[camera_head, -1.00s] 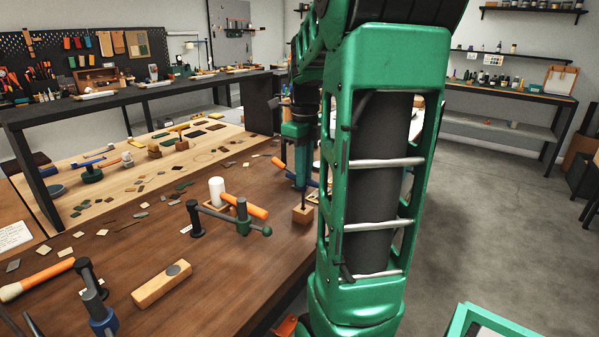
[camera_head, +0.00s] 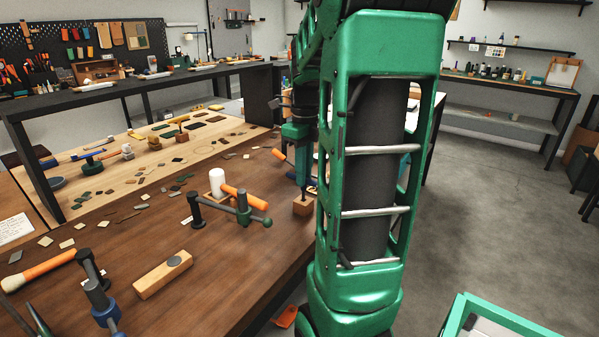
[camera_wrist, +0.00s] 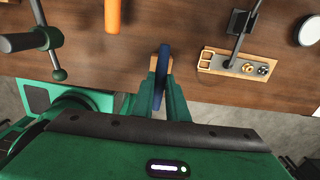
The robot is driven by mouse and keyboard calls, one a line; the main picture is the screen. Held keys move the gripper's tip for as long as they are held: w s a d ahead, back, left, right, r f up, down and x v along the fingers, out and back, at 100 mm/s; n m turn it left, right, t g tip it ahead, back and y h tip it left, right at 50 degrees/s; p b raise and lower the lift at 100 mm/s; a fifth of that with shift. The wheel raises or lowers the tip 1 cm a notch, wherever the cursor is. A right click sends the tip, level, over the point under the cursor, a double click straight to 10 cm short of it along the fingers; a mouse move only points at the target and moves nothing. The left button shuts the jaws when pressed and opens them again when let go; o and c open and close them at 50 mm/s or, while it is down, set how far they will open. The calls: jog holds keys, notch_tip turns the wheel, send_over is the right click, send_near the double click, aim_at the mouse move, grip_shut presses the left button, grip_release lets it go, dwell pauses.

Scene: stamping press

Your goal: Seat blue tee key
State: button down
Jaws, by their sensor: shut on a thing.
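My gripper (camera_wrist: 160,98) is shut on the blue tee key (camera_wrist: 160,72), whose bar shows end-on between the fingers in the wrist view. Below it a small wooden block (camera_wrist: 153,64) stands near the table edge, partly covered by the key. In the head view my gripper (camera_head: 302,150) hangs upright above the same block (camera_head: 303,207). A thin dark stem comes down to the block's top; I cannot tell whether it is inside a hole. My arm hides part of this area.
A white cylinder (camera_head: 217,181) is behind. A wooden tray with brass parts (camera_wrist: 236,64) lies right in the wrist view. A wooden piece (camera_head: 162,277) lies in front.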

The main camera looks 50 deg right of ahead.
dwell(0.3)
jog(key=c, duration=1.7)
grip_release()
jog(key=shift+o, duration=0.2)
notch_tip(320, 180, up, 11)
jog(key=shift+f, duration=0.15)
jog(key=s+a+f+n, duration=0.6)
jog(key=a+f+n, duration=0.2)
jog(key=n, duration=0.6)
jog(key=s+a+f+n, duration=0.7)
jog(key=a+f+n, duration=0.1)
jog(key=n, duration=0.6)
jog(key=shift+s+a+n, duration=0.3)
jog(key=shift+a, duration=0.05)
